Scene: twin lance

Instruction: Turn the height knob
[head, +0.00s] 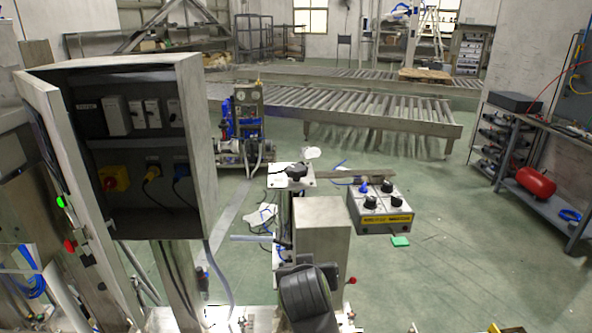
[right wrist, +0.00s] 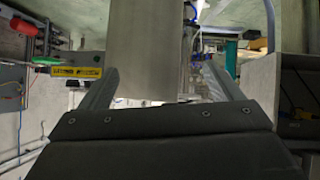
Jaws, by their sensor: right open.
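A black knob (head: 296,171) sits on a pale plate on top of a post near the middle of the head view. A grey control box (head: 381,222) with a yellow label carries several black knobs (head: 370,202) and a blue one on its top. No knob's label is readable, so I cannot tell which sets height. My right gripper (right wrist: 160,68) is open and empty in the right wrist view, its fingers apart with a grey block (right wrist: 143,45) beyond them. The block also shows in the head view (head: 319,235), behind a black part of my arm. My left gripper is not in view.
An open electrical cabinet (head: 198,140) with switches stands at the left. A roller conveyor (head: 385,108) crosses the back. A workbench with a red tank (head: 537,183) is at the right. The green floor right of the control box is largely clear.

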